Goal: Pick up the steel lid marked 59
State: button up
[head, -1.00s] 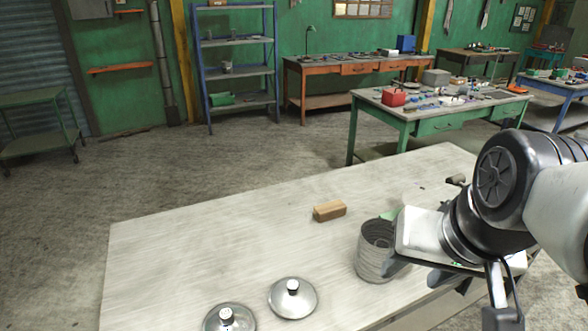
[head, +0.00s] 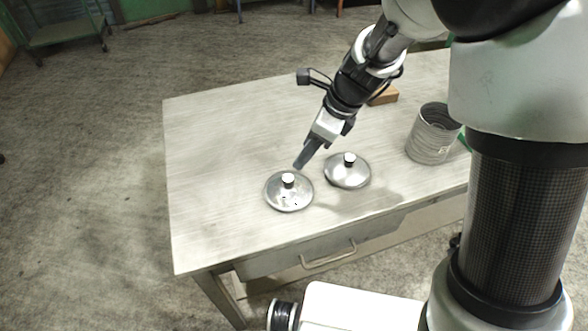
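Two round steel lids lie flat on the pale table (head: 220,130) in the head view. The left lid (head: 288,200) has a knob with a white top and small dark marks on its face. The right lid (head: 347,176) has a black knob with a light top. I cannot read a number on either, so I cannot tell which is marked 59. My gripper (head: 301,164) is above the table, just behind the left lid's knob and apart from it as far as I can see. Its fingers show edge-on, so their opening is hidden.
A grey ribbed pot (head: 432,136) stands right of the lids. A wooden block (head: 384,95) lies behind, partly covered by my arm. The table's left part is bare. A drawer handle (head: 328,256) juts from the front. A green cart (head: 62,33) stands far left.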

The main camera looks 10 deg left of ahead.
jog(key=b, duration=0.1)
send_over(289, 178)
jog(key=d, duration=0.2)
jog(key=f, duration=0.7)
jog(key=shift+s, duration=0.3)
jog(key=shift+d+b+x, duration=0.15)
jog(key=shift+b+x, duration=0.15)
jog(key=shift+x, duration=1.05)
jog(key=shift+d+b+x, duration=0.15)
jog(key=shift+b+x, duration=0.1)
jog(key=shift+x, duration=1.15)
jog(key=shift+w+f, duration=0.1)
grip_shut()
